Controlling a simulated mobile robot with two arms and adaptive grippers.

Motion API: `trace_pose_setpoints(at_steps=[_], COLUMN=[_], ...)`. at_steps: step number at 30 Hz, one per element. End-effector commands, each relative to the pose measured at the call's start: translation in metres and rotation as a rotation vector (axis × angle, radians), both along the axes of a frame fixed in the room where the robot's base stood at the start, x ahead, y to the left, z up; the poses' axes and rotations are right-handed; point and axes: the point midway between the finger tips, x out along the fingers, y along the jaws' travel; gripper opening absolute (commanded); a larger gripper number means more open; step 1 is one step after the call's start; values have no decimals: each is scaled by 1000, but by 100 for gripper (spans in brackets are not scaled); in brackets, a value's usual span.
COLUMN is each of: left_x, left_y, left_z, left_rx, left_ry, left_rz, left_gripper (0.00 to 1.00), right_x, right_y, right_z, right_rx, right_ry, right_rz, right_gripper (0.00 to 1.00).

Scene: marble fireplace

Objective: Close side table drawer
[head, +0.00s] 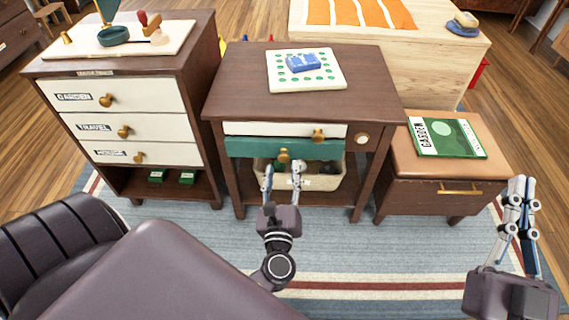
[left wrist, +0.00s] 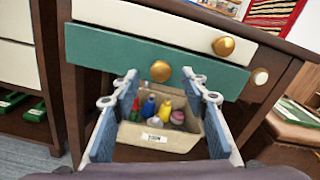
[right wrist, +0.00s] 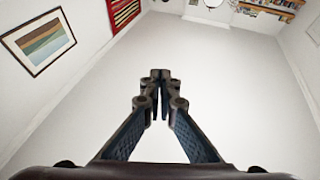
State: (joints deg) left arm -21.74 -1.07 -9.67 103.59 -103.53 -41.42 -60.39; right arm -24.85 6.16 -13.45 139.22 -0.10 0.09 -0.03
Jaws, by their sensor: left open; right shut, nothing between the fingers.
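The brown side table (head: 235,90) stands in the middle of the head view. It has a white upper drawer (head: 240,129) and a green lower drawer (head: 245,148), each with a round brass knob. The green front appears to stand slightly out from the frame; how far is hard to tell. My left gripper (head: 283,171) is open and empty just in front of the green drawer. In the left wrist view the green drawer's knob (left wrist: 161,71) shows between its fingertips, with no clear contact. My right gripper (head: 524,181) is shut and empty, raised at the far right.
A beige bin (head: 322,182) with bottles sits on the shelf under the drawers. A labelled three-drawer cabinet (head: 60,72) stands left, and a low brown cabinet (head: 425,195) with a green book (head: 450,138) right.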

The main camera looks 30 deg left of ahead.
Motion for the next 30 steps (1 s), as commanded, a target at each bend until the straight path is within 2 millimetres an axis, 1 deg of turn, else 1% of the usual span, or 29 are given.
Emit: trace_pose_setpoints(at_steps=[1,6,10,17,28,30], left_x=[8,23,28,29,28,28], left_y=[5,14,17,17,17,17], left_z=[0,0,0,0,0,0], left_rx=[-2,-2,-2,-3,-3,-3], left_ry=[-3,0,0,0,0,0], left_rz=[2,0,-1,-2,-2,-2], left_gripper=[41,41,41,41,0,0], right_x=[-2,-6,-7,-8,-7,-7], right_y=[0,0,0,0,0,0], right_z=[3,12,15,15,15,15], right_rx=[6,19,23,24,24,24], right_ry=[-18,-61,-77,-77,-76,-76], right_rz=[2,4,6,6,6,6], right_gripper=[0,0,0,0,0,0])
